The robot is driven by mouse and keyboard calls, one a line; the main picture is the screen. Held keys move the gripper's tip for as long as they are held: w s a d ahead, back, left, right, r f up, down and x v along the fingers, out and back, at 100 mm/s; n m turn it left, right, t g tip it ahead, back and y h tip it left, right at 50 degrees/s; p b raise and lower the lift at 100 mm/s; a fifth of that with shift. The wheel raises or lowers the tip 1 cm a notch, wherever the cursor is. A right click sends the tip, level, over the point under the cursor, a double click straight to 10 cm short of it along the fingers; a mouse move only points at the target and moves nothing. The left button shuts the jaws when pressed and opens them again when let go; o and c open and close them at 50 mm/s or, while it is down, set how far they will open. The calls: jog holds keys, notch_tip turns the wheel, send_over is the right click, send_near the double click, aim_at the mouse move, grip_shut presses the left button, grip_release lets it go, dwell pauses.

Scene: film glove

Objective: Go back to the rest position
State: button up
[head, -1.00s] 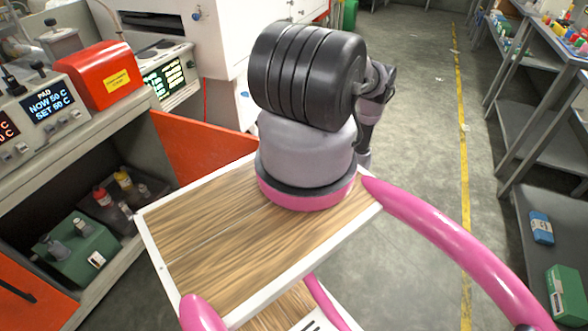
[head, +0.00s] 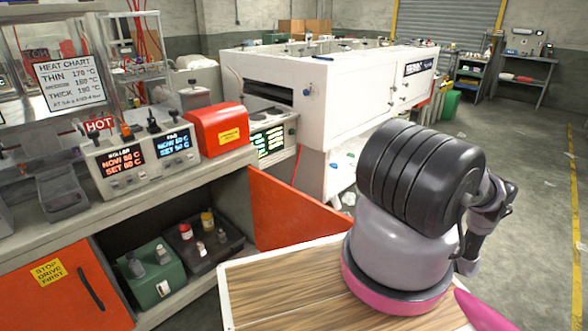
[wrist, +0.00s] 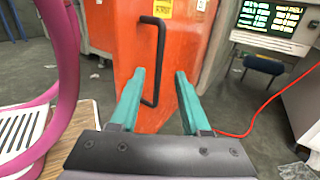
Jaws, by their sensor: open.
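My gripper (wrist: 157,100) shows in the wrist view with its two teal fingers spread apart and nothing between them. Beyond the fingers is an orange cabinet door (wrist: 188,50) with a black handle (wrist: 155,60); the fingers look apart from it, though the gap is hard to judge. In the head view my arm is folded above my wooden-topped base, and the gripper itself is hidden there.
The orange door (head: 293,208) stands open beside the cabinet, which holds a green box (head: 150,272) and a dark tray (head: 225,248) with small bottles. A control unit (head: 140,155) and a red box (head: 216,129) sit on the counter. Open floor lies at the right.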

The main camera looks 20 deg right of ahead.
jog(key=w+d+r+n+g+h, duration=0.1)
jog(key=w+d+r+n+g, duration=0.15)
jog(key=w+r, duration=0.55)
jog(key=w+d+r+n+g+h, duration=0.1)
jog(key=w+r+n+g, duration=0.25)
jog(key=r, duration=0.75)
jog(key=w+a+r+n+g+h, duration=0.1)
jog(key=w+a+r+n+h, duration=0.15)
jog(key=r, duration=0.55)
jog(key=w+a+r+n+g+h, duration=0.1)
jog(key=w+a+r, duration=0.25)
jog(key=r, duration=0.45)
jog(key=w+a+r+n+g+h, duration=0.1)
jog(key=w+a+r+h, duration=0.15)
jog(key=r, duration=0.55)
jog(key=s+a+r+n+t+h, duration=0.1)
jog(key=s+a+r+n+h, duration=0.1)
jog(key=a+r, duration=0.65)
jog(key=s+a+r+n+t+h, duration=0.1)
jog(key=s+a+r+n+h, duration=0.1)
jog(key=a+r, duration=0.7)
jog(key=s+a+r+n+t+h, duration=0.1)
jog(key=s+a+r+n+t, duration=0.1)
jog(key=s+a, duration=0.4)
jog(key=s+a+r+n+t, duration=0.3)
jog(key=s+a+r, duration=0.3)
jog(key=s, duration=0.5)
jog(key=shift+s+a+r+t+h, duration=0.2)
jog(key=shift+a+r+t+h, duration=0.15)
jog(key=shift+r+t+h, duration=0.05)
